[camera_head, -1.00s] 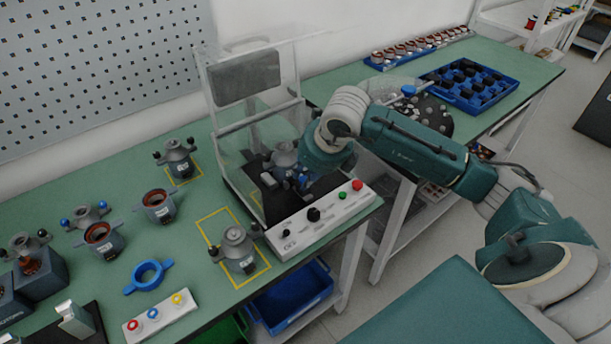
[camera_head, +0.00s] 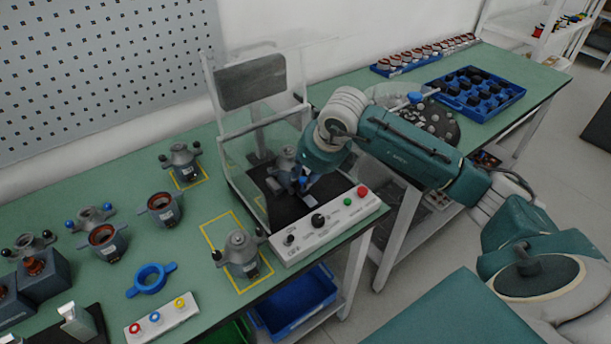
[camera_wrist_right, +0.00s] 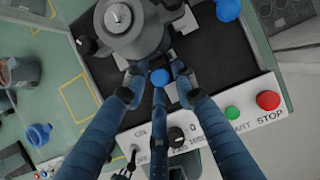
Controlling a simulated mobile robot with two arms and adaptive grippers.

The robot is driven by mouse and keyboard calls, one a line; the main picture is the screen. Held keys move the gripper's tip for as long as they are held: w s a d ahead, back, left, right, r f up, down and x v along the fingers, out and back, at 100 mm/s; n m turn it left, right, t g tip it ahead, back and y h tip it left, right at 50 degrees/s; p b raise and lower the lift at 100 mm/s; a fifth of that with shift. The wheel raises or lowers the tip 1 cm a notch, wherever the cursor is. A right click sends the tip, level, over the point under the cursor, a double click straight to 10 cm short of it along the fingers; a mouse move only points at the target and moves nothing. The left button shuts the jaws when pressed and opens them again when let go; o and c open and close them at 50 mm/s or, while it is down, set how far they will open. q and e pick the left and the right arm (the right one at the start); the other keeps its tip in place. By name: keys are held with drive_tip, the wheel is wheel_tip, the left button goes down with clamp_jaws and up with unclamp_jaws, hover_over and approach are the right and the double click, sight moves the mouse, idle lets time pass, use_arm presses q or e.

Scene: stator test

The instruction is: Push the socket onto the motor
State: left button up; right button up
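A grey motor (camera_head: 286,158) stands in the test box at the table's right end; its top also shows in the right wrist view (camera_wrist_right: 132,22). My right gripper (camera_head: 302,182) reaches into the box at the motor's right side. In the wrist view its blue fingers (camera_wrist_right: 158,80) come up to the motor's lower edge. A small round blue piece (camera_wrist_right: 160,77), perhaps the socket, lies between the fingertips, close to the motor. I cannot tell whether the fingers press on it or whether it touches the motor. My left gripper is not in view.
The box has a clear side wall (camera_head: 240,180) and a front panel (camera_head: 325,222) with green and red buttons. Another motor (camera_head: 241,252) stands left of the panel on a yellow-marked square. More motor parts and a blue ring (camera_head: 150,280) lie further left.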

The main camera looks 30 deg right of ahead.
drive_tip(key=p+v, duration=0.3)
drive_tip(key=v, duration=0.3)
idle(0.3)
drive_tip(key=shift+s, duration=0.1)
idle(0.4)
